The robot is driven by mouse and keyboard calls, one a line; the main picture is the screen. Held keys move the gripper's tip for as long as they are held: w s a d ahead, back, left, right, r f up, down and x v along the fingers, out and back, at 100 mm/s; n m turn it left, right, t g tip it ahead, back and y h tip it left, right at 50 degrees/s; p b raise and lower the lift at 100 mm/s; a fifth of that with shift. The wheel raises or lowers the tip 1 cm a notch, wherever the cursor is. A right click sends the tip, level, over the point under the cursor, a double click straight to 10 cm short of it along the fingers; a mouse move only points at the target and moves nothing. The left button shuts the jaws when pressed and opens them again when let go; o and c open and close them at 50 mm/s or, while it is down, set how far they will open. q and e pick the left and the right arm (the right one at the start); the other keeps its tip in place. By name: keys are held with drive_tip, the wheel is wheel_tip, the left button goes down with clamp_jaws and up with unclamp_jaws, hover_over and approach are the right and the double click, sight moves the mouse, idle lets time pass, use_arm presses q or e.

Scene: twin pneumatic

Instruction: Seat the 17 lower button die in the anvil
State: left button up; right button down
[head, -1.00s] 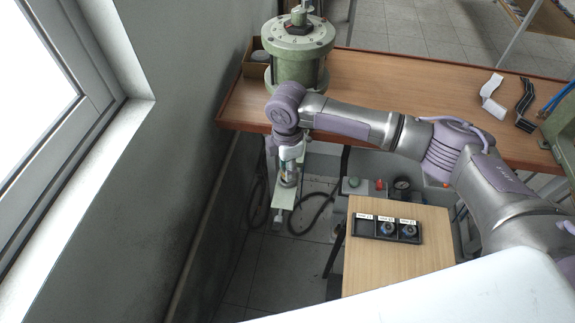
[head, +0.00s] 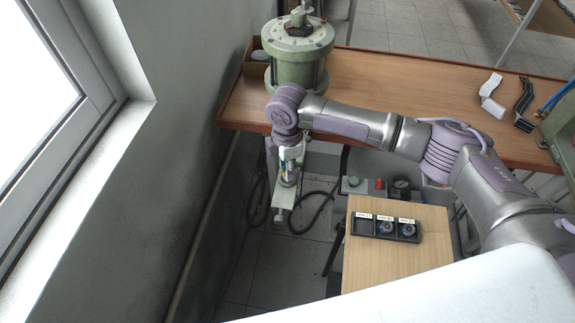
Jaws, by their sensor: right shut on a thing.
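My right gripper (head: 289,176) points down over the pale anvil arm (head: 285,200) below the front edge of the bench. It is shut on a small dark die, which is mostly hidden by the fingers. The die's lower end is at or just above the anvil's top; I cannot tell whether it touches or sits in the anvil. A black die tray (head: 366,238) lies on the small wooden table, with its left compartment empty and dark round dies in the middle (head: 386,228) and right (head: 408,230) ones. My left gripper is not in view.
A green pneumatic cylinder (head: 297,75) stands on the wooden bench (head: 400,80) above the anvil. A control box with a green button (head: 354,181) and gauge is behind the small table (head: 390,270). Black hoses hang around the anvil. The wall is close on the left.

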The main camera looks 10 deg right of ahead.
drive_tip(key=shift+f+b, duration=0.5)
drive_tip(key=shift+f, duration=0.6)
drive_tip(key=c, duration=0.7)
unclamp_jaws()
